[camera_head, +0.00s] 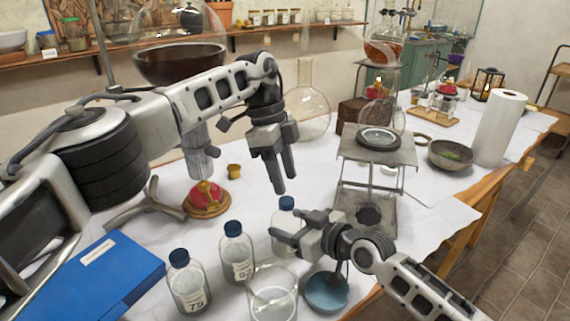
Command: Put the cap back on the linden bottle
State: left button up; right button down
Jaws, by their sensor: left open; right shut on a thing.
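Blue-capped glass bottles stand at the front: one labelled "79" (188,285), one beside it (236,255), and one at my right gripper (287,217). I cannot read "linden" on any label. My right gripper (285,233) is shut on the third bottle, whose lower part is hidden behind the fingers. A blue cap (287,202) shows at its top; I cannot tell how firmly it sits. My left gripper (281,180) is open and empty, pointing down above and slightly left of that bottle. No separate loose cap is clearly visible.
A glass beaker (272,300) and teal bowl (327,291) stand close to my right gripper. A metal stand (378,152) is right of my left gripper. A blue box (100,275), a red-topped object (205,196) and a small brass cup (234,171) lie left.

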aim_at(286, 200)
pick_arm(q)
jog(key=n, duration=0.1)
jog(key=r+n+y, duration=0.1)
jog(key=n, duration=0.1)
jog(key=shift+s+d+r+t, duration=0.1)
jog(key=shift+s+d+t, duration=0.1)
jog(key=shift+t, duration=0.2)
jog(key=n+y, duration=0.1)
jog(key=r+n+t, duration=0.1)
jog(key=n, duration=0.1)
jog(key=shift+w+d+r+n+y, duration=0.1)
jog(key=shift+w+r+n+y, duration=0.05)
jog(key=shift+r+n+y, duration=0.2)
jog(key=shift+f, duration=0.1)
jog(key=shift+f, duration=4)
jog(key=c, duration=1)
